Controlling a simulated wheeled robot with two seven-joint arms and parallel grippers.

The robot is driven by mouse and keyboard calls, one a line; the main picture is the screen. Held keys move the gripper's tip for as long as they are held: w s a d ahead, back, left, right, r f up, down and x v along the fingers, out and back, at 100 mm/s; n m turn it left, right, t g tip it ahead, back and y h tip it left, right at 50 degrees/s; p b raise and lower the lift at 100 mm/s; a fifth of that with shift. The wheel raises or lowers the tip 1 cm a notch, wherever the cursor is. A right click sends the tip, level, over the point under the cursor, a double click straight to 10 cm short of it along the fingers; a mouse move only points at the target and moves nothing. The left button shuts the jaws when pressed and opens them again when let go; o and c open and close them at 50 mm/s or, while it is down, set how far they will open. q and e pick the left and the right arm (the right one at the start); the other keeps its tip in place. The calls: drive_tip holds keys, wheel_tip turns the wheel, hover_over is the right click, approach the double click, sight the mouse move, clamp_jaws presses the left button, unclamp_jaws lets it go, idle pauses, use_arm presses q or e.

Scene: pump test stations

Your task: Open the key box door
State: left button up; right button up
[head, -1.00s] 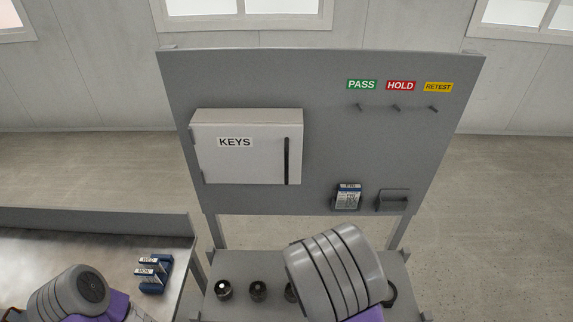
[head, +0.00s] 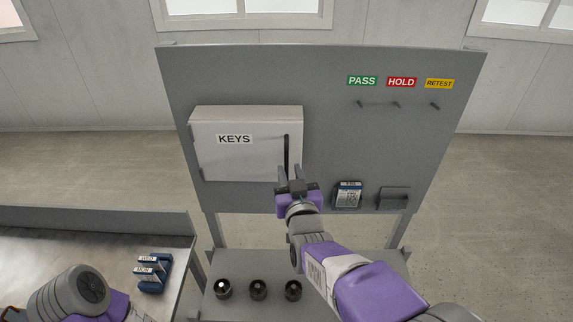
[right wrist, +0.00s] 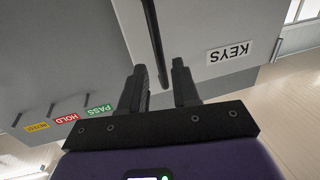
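The key box (head: 245,118) is a pale grey box marked KEYS on the grey upright panel, and its door is shut. Its black vertical bar handle (head: 287,150) is on the door's right side; the lower end is partly hidden by my gripper. My right gripper (head: 291,173) is at the handle's lower end. In the right wrist view the fingers (right wrist: 160,85) are apart, with the handle (right wrist: 154,40) running down towards the gap between them; I cannot tell whether they touch it. My left arm shows at the lower left, but its gripper is not in view.
The grey panel (head: 350,140) carries PASS, HOLD and RETEST labels above several hooks (head: 397,104). A blue-and-white device (head: 348,194) and a grey holder (head: 394,197) are right of my gripper. Several black round parts (head: 258,290) stand on the shelf below. A bench (head: 90,235) is at left.

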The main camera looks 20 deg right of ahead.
sight(287, 163)
drive_tip(key=shift+w+d+b, duration=0.2)
drive_tip(key=shift+w+b, duration=0.35)
drive_tip(key=shift+w, duration=1.95)
drive_tip(key=shift+c, duration=0.3)
clamp_jaws()
